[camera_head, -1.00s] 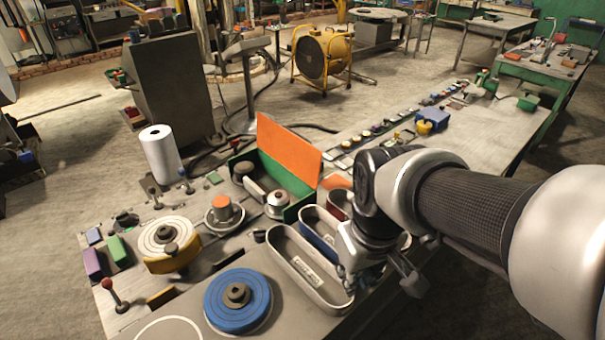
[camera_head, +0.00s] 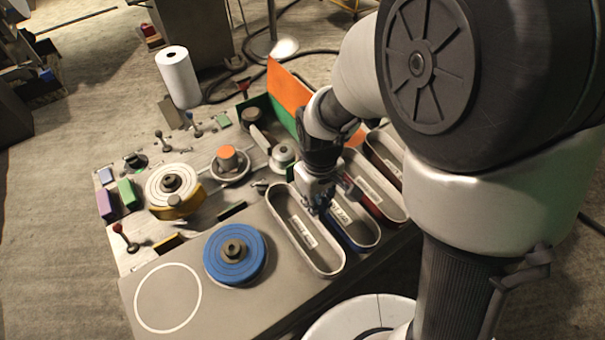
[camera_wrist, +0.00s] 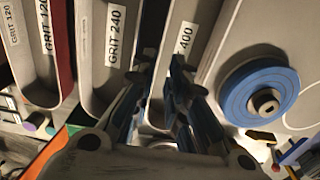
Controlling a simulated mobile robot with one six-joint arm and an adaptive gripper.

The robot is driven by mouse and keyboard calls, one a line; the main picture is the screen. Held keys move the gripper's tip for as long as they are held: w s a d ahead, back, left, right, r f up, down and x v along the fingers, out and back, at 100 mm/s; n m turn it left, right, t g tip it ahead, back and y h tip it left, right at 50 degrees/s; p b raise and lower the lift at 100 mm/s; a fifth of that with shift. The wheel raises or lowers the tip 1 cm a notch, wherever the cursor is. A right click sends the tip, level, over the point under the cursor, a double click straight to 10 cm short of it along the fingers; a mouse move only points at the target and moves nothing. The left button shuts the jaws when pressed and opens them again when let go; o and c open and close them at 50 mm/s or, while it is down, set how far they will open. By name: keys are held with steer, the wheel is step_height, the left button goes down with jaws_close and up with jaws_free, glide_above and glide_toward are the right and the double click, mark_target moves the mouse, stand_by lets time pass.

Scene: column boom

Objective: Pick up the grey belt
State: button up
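The grey belt (camera_head: 289,236) is a long oval loop standing on edge on the bench, between the blue disc and the blue belt (camera_head: 367,243). A white label shows inside it. In the wrist view the grey belt (camera_wrist: 208,30) carries a label ending in 400. Contact with the wall cannot be told.
A dark red belt (camera_head: 393,208) and another belt (camera_head: 376,150) stand farther right. A blue disc (camera_head: 222,262) lies left of the grey belt. A white circle (camera_head: 141,308) marks a bare bench area at front left.

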step_height(320, 180, down, 7)
steer(key=shift+w+b, duration=0.1)
steer(key=shift+b, duration=0.45)
steer(key=shift+c, duration=0.3)
jaws_close()
steer(key=shift+r, duration=0.1)
